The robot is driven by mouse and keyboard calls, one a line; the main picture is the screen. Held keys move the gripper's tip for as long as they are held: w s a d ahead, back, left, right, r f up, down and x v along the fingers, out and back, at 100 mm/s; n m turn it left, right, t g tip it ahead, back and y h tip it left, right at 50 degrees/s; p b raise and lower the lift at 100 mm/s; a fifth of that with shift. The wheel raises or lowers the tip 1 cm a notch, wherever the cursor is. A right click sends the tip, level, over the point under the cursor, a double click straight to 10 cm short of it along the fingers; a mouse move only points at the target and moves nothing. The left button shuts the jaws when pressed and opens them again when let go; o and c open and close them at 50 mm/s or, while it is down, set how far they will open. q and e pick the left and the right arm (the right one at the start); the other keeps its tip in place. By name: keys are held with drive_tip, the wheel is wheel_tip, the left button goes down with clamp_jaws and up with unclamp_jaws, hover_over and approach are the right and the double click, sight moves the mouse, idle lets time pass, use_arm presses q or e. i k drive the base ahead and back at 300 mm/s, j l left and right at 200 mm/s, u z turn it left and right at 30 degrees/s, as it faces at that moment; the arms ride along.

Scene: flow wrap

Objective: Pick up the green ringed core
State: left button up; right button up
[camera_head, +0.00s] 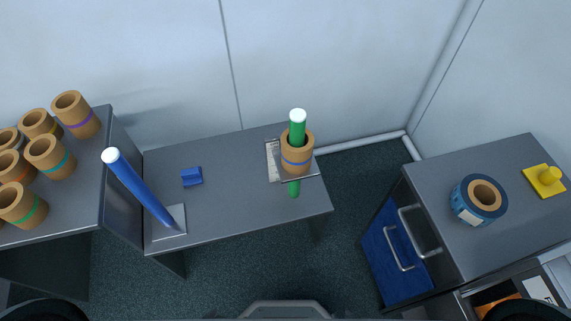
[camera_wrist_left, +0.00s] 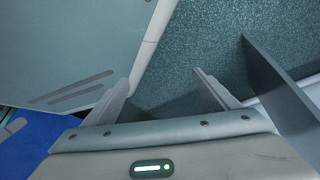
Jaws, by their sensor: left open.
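The green ringed core (camera_head: 20,204) is a tan tube with a green band.
Other cores with teal (camera_head: 50,157), purple (camera_head: 75,114), yellow and orange bands crowd behind it. A blue post (camera_head: 140,190) stands on the lower table (camera_head: 230,210), close to the shelf. A green post (camera_head: 298,130) carries a blue-banded core (camera_head: 296,155). A cabinet (camera_head: 440,215) stands right.

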sight(20, 206)
drive_tip(key=u, duration=2)
drive_tip(key=j+z, duration=0.1)
drive_tip(key=z, duration=0.5)
drive_tip(key=i+j+z, duration=0.1)
drive_tip(key=j+z, duration=0.25)
drive_tip(key=j, duration=0.15)
drive_tip(key=j+z, duration=0.4)
drive_tip(key=j, duration=0.15)
drive_tip(key=j+z, duration=0.15)
drive_tip(key=j, duration=1.4)
